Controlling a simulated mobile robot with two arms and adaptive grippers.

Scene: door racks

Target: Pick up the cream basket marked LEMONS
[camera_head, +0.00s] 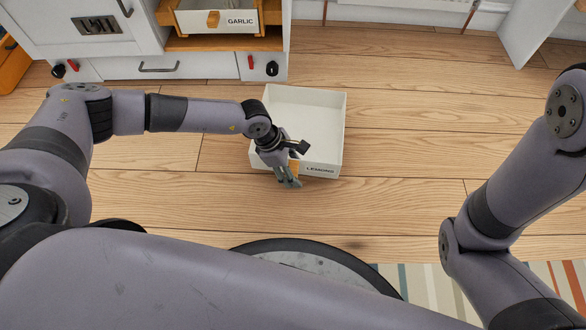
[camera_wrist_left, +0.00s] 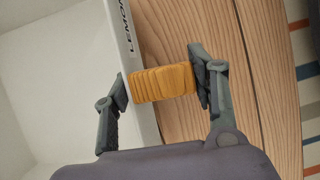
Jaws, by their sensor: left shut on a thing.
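The open, empty cream basket (camera_head: 320,171) marked LEMONS is over the wooden floor in the middle of the head view. Whether it touches the floor is hard to tell. Its wall with the label also shows in the left wrist view (camera_wrist_left: 127,45). An orange ribbed handle (camera_wrist_left: 160,84) sticks out from that wall. My left gripper (camera_head: 289,176) is at this near wall, left of the label. It is shut on the handle, one finger at the wall's rim and the other at the handle's outer end. My right gripper is out of view; only the right arm shows.
A white cabinet (camera_head: 110,35) stands at the top left, with a basket marked GARLIC (camera_head: 216,20) on its wooden shelf. A white open door (camera_head: 535,30) is at the top right. Bare floor (camera_head: 410,130) lies right of the basket. A striped rug (camera_head: 545,275) is at the lower right.

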